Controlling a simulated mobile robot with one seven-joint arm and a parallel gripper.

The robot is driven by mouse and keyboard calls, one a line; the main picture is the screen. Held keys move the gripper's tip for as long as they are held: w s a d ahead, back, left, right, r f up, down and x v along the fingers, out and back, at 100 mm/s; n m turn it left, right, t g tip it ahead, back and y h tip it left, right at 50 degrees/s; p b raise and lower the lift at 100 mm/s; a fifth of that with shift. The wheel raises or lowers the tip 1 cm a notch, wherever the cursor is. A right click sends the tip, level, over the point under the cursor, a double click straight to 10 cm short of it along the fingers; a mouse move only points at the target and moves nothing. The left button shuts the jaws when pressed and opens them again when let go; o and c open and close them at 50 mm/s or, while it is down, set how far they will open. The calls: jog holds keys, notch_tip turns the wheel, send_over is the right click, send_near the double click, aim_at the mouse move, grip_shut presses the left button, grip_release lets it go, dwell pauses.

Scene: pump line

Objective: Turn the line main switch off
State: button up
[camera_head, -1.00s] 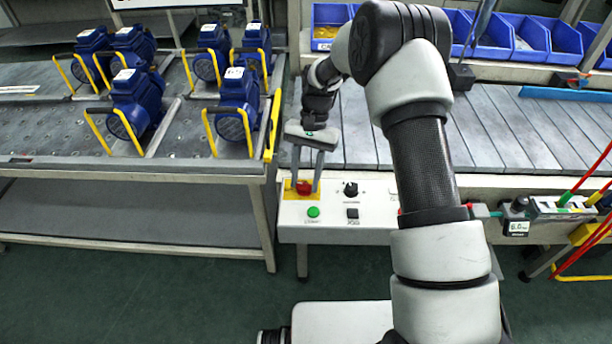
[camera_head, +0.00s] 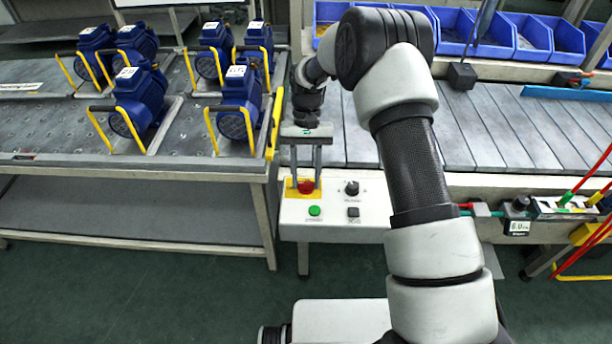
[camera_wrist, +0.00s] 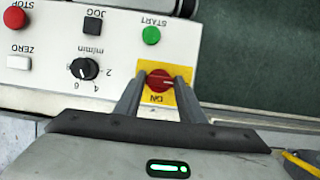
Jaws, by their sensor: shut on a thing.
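The line main switch is a red rotary knob (camera_head: 305,187) on a yellow plate at the left end of the white control panel (camera_head: 335,228). It also shows in the wrist view (camera_wrist: 160,80), with a pale mark on the knob pointing right and an upside-down "ON" label on the plate below it. My gripper (camera_head: 305,182) comes down from above, with one finger on each side of the knob. In the wrist view my gripper (camera_wrist: 160,78) is shut on the knob. The fingers cover part of the yellow plate.
A green START button (camera_wrist: 151,35), black JOG button (camera_wrist: 92,26), black speed dial (camera_wrist: 83,69), white ZERO button (camera_wrist: 18,62) and red STOP button (camera_wrist: 14,17) share the panel. A bench with blue pumps (camera_head: 140,98) stands left. A slatted conveyor (camera_head: 490,130) lies behind.

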jog(key=shift+w, duration=0.1)
jog(key=o, duration=1)
jog(key=shift+o, duration=0.2)
jog(key=p+v, duration=0.2)
jog(key=v, duration=1.5)
jog(key=shift+r, duration=0.3)
jog(key=shift+d, duration=0.1)
